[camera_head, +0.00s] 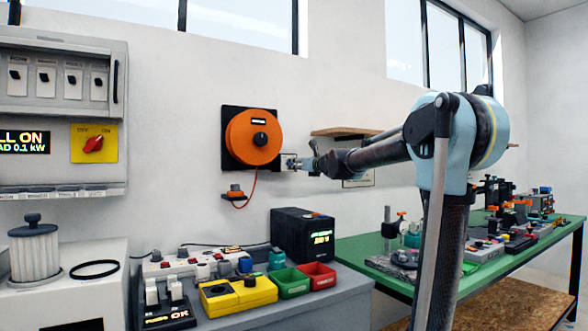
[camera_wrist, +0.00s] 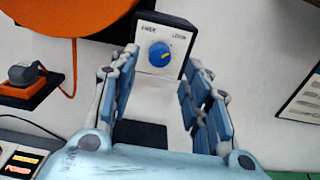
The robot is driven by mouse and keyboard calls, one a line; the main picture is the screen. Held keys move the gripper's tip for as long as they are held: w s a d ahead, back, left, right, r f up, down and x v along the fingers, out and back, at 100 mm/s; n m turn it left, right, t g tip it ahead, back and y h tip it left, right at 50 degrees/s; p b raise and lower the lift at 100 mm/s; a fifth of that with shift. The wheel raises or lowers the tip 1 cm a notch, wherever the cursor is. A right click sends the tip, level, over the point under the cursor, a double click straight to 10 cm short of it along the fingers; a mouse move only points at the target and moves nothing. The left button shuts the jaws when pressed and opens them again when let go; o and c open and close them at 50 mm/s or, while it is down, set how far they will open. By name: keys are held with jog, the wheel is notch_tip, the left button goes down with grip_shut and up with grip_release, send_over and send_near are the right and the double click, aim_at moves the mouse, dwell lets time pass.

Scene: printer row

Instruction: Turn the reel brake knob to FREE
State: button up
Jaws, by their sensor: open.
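The reel brake knob (camera_wrist: 159,54) is a small blue dial on a white plate (camera_wrist: 146,35) in the wrist view. The plate reads FREE at left and LOCK at right, and the knob's yellow mark appears to point to the right, toward LOCK. The orange reel (camera_head: 250,137) hangs on the wall, with the brake plate (camera_head: 288,159) at its lower right. My gripper (camera_wrist: 161,58) is open, its blue-padded fingers on either side of the knob in the picture. I see no contact. In the head view my gripper (camera_head: 303,163) is close to the plate.
An orange cable with a grey plug on a wall holder (camera_wrist: 28,85) hangs below the reel. A wooden shelf (camera_head: 345,132) is above my forearm. The bench below holds a black box (camera_head: 303,235), a yellow box (camera_head: 238,295) and small bins. The wall around the plate is mostly bare.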

aim_at(292, 164)
jog(key=shift+x, duration=2.25)
grip_shut()
